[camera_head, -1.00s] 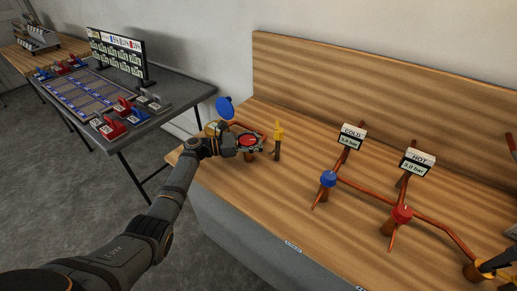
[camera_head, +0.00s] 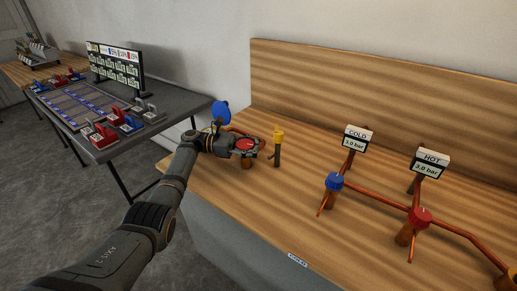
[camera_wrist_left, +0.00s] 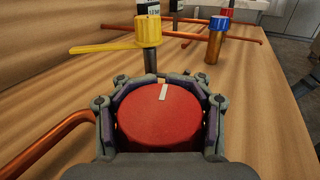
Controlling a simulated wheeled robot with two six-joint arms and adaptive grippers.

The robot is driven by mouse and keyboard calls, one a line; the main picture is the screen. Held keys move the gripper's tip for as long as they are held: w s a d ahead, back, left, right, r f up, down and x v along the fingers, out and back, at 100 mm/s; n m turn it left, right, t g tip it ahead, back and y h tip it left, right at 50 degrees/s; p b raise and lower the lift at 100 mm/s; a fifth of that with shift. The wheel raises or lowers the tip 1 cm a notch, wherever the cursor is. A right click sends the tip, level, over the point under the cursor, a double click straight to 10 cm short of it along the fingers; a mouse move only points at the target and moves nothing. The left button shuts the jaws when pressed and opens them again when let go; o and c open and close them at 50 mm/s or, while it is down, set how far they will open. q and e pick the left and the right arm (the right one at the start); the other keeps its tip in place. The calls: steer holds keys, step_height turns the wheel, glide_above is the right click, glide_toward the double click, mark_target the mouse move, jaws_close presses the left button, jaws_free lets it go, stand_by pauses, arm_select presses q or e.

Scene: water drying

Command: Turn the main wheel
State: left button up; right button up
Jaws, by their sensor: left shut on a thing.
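A round red wheel (camera_head: 244,143) with a white mark stands on the wooden bench near its left end. My left gripper (camera_head: 249,146) is shut around it. In the left wrist view the red wheel (camera_wrist_left: 160,122) fills the space between the two fingers of the left gripper (camera_wrist_left: 158,100), which clasp its sides. The white mark lies near the wheel's far edge, pointing away from the wrist. The wheel's lower part and its support are mostly hidden. My right gripper is not in view.
A yellow-topped valve (camera_head: 278,136) stands close to the wheel, and its lever (camera_wrist_left: 110,46) reaches left in the wrist view. A blue disc (camera_head: 221,112) rises behind the gripper. Blue (camera_head: 334,181) and red (camera_head: 420,217) knobs sit on copper pipes to the right.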

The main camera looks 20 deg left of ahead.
arm_select(q)
steer(key=shift+a+f, duration=0.1)
steer(key=shift+f, duration=0.05)
steer(key=o, duration=1.3)
steer(key=shift+a, duration=0.15)
steer(key=shift+c, duration=0.2)
steer(key=a, duration=0.4)
steer(key=s+a, duration=0.1)
steer(key=a, duration=0.2)
steer(key=shift+a, duration=0.1)
